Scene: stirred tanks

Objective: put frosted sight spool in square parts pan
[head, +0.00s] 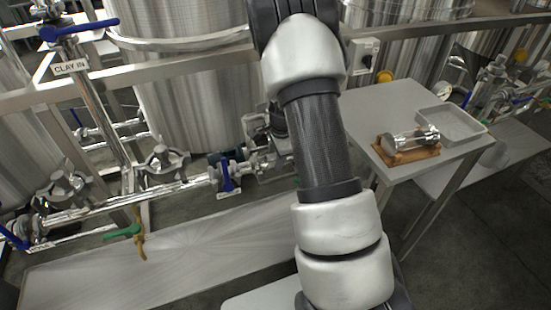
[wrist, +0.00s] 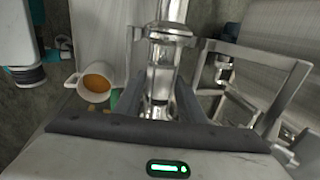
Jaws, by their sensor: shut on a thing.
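In the wrist view, my gripper (wrist: 158,92) is shut on a sight spool (wrist: 161,78), a greyish see-through tube with metal ends. I take it for the frosted sight spool, though the frosting is hard to make out. The spool lies in line with a metal pipe above it, and I cannot tell whether they are joined. In the head view my arm hides the gripper and this spool. The square parts pan (head: 478,137), a shallow grey tray, stands on the side table at the right.
A clear glass spool (head: 408,140) with metal ends lies on a wooden cradle (head: 410,156) beside the pan, on the side table (head: 375,105). Pipes with blue-handled valves (head: 228,178) run along the left. A white cup-shaped part (wrist: 96,84), orange inside, is left of my gripper.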

